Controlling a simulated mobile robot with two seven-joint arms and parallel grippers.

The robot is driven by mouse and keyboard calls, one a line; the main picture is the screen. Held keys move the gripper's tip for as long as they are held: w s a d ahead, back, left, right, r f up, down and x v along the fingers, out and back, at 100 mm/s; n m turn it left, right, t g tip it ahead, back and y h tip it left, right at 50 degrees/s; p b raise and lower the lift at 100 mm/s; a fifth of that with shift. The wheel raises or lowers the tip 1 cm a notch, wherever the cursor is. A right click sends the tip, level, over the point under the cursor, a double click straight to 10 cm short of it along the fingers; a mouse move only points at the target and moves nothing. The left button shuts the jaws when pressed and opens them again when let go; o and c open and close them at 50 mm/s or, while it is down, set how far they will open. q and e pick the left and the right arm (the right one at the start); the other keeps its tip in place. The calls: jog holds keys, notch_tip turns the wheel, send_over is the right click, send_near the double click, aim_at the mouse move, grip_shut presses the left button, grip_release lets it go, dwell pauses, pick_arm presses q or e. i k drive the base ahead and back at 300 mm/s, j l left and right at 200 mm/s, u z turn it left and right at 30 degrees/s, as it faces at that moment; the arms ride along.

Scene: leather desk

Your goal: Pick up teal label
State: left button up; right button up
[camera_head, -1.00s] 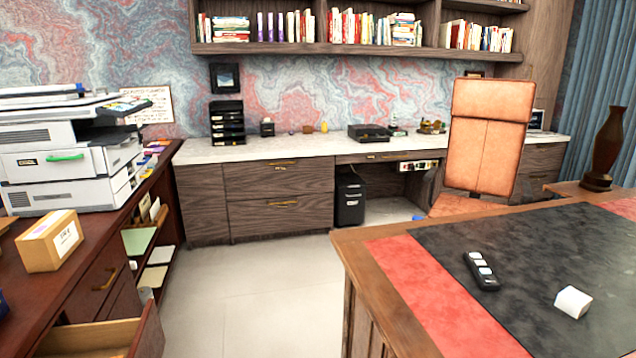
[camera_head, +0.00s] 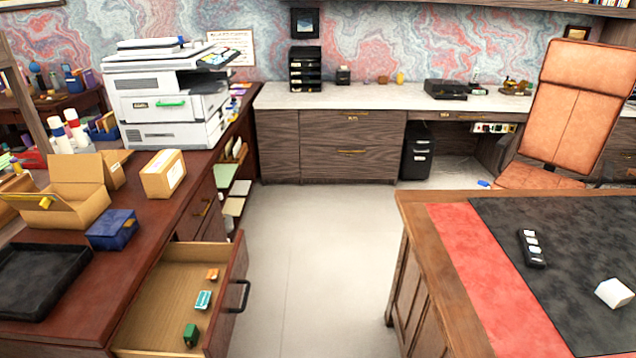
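A small teal label (camera_head: 203,300) with white on it lies in an open wooden drawer (camera_head: 150,303) at the lower left of the head view. An orange item (camera_head: 212,274) lies behind it in the same drawer, and a green item (camera_head: 190,335) lies in front of it. Nothing covers the teal label. Neither of my grippers shows in the view.
The drawer sticks out from a dark red-brown counter (camera_head: 105,250) holding a black tray (camera_head: 45,278), a blue box (camera_head: 111,229), cardboard boxes (camera_head: 162,174) and a printer (camera_head: 165,97). A desk (camera_head: 420,198) stands at right. Clear floor (camera_head: 310,260) lies between.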

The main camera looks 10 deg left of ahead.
aim_at(204, 298)
jog(key=u, duration=1.3)
